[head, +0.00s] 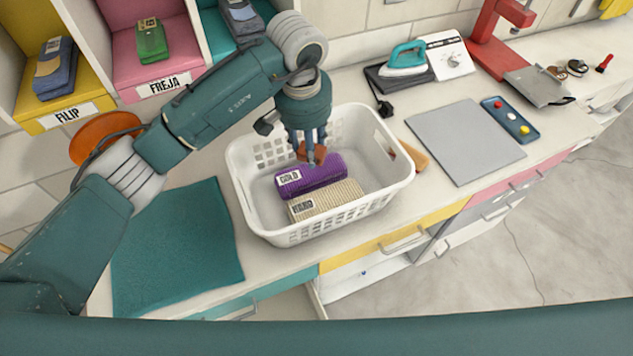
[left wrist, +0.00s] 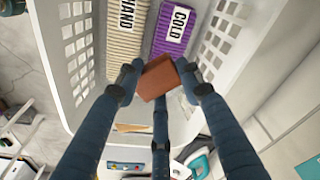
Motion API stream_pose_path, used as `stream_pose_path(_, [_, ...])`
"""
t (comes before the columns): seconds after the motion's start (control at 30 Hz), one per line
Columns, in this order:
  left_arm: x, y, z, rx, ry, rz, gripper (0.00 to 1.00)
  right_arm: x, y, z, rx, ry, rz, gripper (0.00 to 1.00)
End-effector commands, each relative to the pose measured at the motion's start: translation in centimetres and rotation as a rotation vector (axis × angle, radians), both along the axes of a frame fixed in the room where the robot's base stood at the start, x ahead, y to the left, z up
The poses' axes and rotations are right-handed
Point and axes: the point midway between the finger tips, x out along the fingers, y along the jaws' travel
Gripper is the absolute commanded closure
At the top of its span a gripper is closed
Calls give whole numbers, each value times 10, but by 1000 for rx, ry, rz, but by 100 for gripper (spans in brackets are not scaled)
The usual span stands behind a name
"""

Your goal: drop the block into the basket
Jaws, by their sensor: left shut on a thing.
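The block (head: 311,153) is small and reddish brown. My left gripper (head: 307,146) is shut on it and points down inside the white basket's outline. In the left wrist view the block (left wrist: 159,76) sits between the fingertips (left wrist: 160,84), above the basket's inside. The basket (head: 285,237) is a white, perforated laundry basket on the counter. In it lie a purple folded cloth (head: 318,177) labelled COLD and a beige ribbed cloth (head: 335,200) labelled HAND. The arm hides part of the basket's back rim. My right gripper is not in view.
A teal mat (head: 180,245) lies left of the basket. To the right are a grey board (head: 463,140), a tray with coloured buttons (head: 511,120) and a teal iron (head: 405,60). A wooden item (head: 414,158) lies by the basket's right side. Labelled cubbies stand behind.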

Motion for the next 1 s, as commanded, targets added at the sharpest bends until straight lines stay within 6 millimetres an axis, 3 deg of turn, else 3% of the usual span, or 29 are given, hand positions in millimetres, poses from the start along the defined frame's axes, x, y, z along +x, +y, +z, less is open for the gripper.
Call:
stream_pose_path(0.07, [0, 0, 0, 0, 0, 0, 85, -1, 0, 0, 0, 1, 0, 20])
stream_pose_path(0.1, [0, 0, 0, 0, 0, 0, 61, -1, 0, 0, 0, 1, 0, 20])
stream_pose_path(0.2, [0, 0, 0, 0, 0, 0, 41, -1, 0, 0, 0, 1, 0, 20])
stream_pose_path(0.57, [0, 0, 4, 1, -1, 0, 41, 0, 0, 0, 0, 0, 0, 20])
stream_pose_path(0.67, [0, 1, 16, -1, -4, 0, 41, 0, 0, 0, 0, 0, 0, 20])
stream_pose_path(1.0, [-8, 4, 85, 0, -4, 0, 41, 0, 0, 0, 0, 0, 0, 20])
